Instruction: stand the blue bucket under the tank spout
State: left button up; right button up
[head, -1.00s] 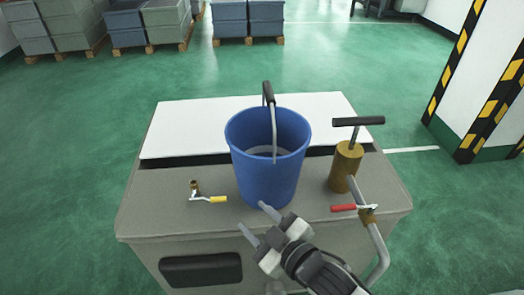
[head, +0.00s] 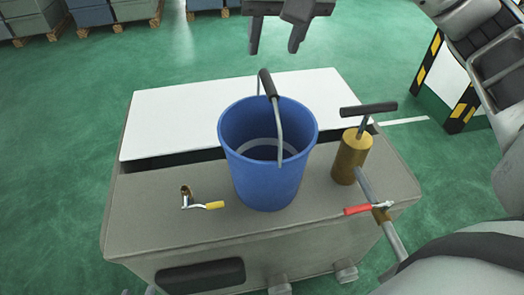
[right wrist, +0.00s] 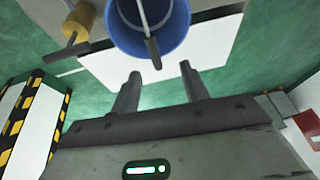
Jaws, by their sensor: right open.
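The blue bucket (head: 268,178) stands upright on the grey front part of a bench-like box (head: 145,225). Its wire handle is raised, with a dark grip (head: 267,84) at the top. My right gripper (head: 276,45) is open and empty beyond the bucket, its fingers pointing back towards the handle but apart from it. In the right wrist view the open fingers (right wrist: 157,88) point at the bucket (right wrist: 168,42), and the handle grip (right wrist: 153,53) lies ahead, between their lines. I cannot tell which fitting is the tank spout. My left gripper is not in view.
Right of the bucket stand a brass pump (head: 350,158) with a dark T-handle and a red-handled valve (head: 358,209) on a pipe. A white panel (head: 190,115) lies behind, mostly bare. Striped posts (head: 462,108) stand beyond.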

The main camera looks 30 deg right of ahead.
aim_at(269, 81)
jog(key=shift+h, duration=0.5)
jog(key=w+d+f, duration=0.1)
jog(key=f, duration=0.1)
jog(key=w+f, duration=0.1)
jog(key=f, duration=0.1)
jog(key=w+d+f+b, duration=0.1)
jog(key=w+f, duration=0.1)
jog(key=f, duration=0.1)
jog(key=shift+d+f, duration=0.1)
jog(key=shift+d, duration=0.25)
jog(key=shift+a+p+x, duration=0.2)
jog(key=shift+p+x, duration=0.1)
jog(key=shift+x, duration=1.35)
jog(key=shift+a+p+x, duration=0.25)
jog(key=shift+x, duration=1.4)
jog(key=shift+w, duration=0.1)
grip_shut()
